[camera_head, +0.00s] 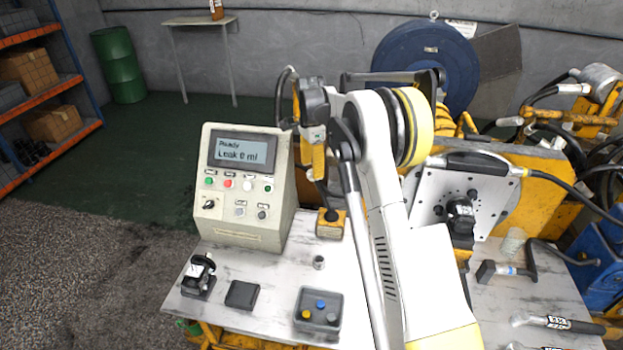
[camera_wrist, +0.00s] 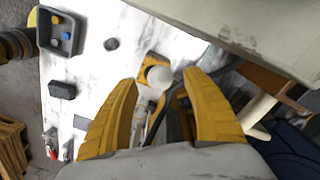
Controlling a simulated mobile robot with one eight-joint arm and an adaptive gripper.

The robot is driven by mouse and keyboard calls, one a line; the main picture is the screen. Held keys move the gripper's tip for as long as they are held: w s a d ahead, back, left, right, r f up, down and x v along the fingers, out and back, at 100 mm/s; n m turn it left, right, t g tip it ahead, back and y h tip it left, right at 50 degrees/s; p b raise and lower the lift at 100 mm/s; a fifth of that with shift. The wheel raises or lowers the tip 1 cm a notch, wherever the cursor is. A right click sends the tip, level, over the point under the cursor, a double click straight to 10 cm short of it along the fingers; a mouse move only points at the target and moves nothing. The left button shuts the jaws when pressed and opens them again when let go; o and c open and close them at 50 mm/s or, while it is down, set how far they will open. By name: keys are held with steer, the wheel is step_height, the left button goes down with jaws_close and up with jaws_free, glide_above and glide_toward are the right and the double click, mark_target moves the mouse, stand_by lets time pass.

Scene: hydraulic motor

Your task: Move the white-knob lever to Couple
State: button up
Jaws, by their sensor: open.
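The white knob (camera_wrist: 160,77) of the lever shows near the middle of the wrist view, between my gripper's two yellow fingers. My gripper (camera_wrist: 165,85) is open around it, with a visible gap on both sides. A yellow lever base (camera_wrist: 150,62) shows just beyond the knob. In the head view, my gripper (camera_head: 314,165) points down above the yellow lever base (camera_head: 331,226), behind the control box's right side. The knob cannot be made out there. No Couple label can be read in either view.
A control box (camera_head: 242,185) reading "Ready, Leak 0 ml" stands close left of the lever. A grey tray (camera_head: 318,312) with coloured caps and a black block (camera_head: 242,294) lie on the bench (camera_head: 268,275). A motor plate (camera_head: 430,195) with hoses stands to the right.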

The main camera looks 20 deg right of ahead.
steer(key=shift+f+b, duration=0.3)
steer(key=shift+f, duration=1.25)
jaws_close()
steer(key=shift+s+d+r+y, duration=0.3)
steer(key=shift+s+d+y, duration=0.1)
steer(key=shift+d, duration=0.15)
steer(key=s+d+t+y+b, duration=0.2)
steer(key=s+d+t+y, duration=0.2)
steer(key=d, duration=0.6)
steer(key=shift+s+d+f+t+y, duration=0.2)
steer(key=shift+s+f+t+y, duration=0.15)
steer(key=shift+s+y, duration=1.05)
steer(key=shift+s, duration=0.15)
